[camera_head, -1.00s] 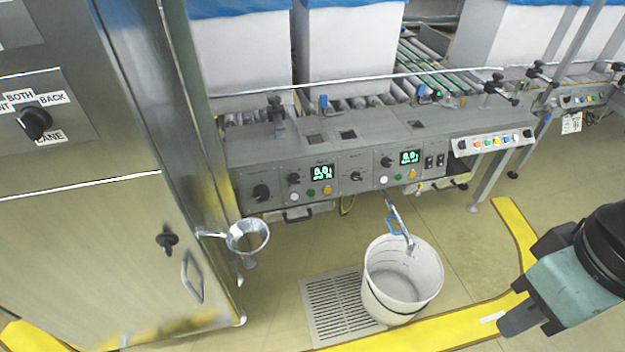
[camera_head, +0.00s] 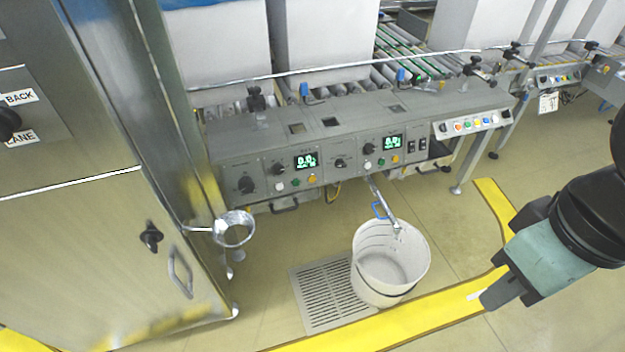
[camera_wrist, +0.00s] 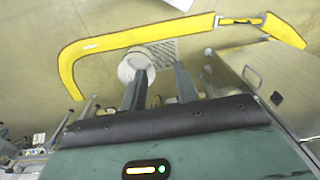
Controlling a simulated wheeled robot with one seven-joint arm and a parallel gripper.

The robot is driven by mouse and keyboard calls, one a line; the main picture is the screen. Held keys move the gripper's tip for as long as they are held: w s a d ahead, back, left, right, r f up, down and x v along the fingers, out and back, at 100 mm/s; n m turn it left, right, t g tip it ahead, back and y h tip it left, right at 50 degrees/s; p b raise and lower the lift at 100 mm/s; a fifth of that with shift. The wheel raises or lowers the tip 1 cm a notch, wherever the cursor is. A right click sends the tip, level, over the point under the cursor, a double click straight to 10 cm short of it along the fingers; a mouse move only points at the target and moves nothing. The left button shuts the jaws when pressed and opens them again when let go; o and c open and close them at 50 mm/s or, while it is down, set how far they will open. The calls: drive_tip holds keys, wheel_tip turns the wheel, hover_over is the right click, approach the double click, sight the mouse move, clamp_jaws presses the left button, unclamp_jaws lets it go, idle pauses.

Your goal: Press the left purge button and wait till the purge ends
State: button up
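The grey control panel (camera_head: 322,165) has two sections with lit green displays. In the left section, white (camera_head: 280,187), green (camera_head: 295,182) and orange (camera_head: 312,180) buttons sit below the left display (camera_head: 306,160). The right section has a matching row under its display (camera_head: 392,143). Labels are too small to read, so I cannot tell which button is the purge one. My gripper (camera_head: 503,268) is at the lower right, well away from the panel and touching nothing. In the wrist view my gripper (camera_wrist: 161,72) has its fingers apart and empty.
A white bucket (camera_head: 390,262) stands partly over a floor grate (camera_head: 322,297), under a spout (camera_head: 380,200). A steel cabinet (camera_head: 85,240) with a ring-shaped holder (camera_head: 233,229) is at left. Yellow floor marking (camera_head: 420,320) runs in front.

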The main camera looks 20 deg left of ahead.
clamp_jaws()
drive_tip(key=shift+f, duration=0.1)
idle(1.7)
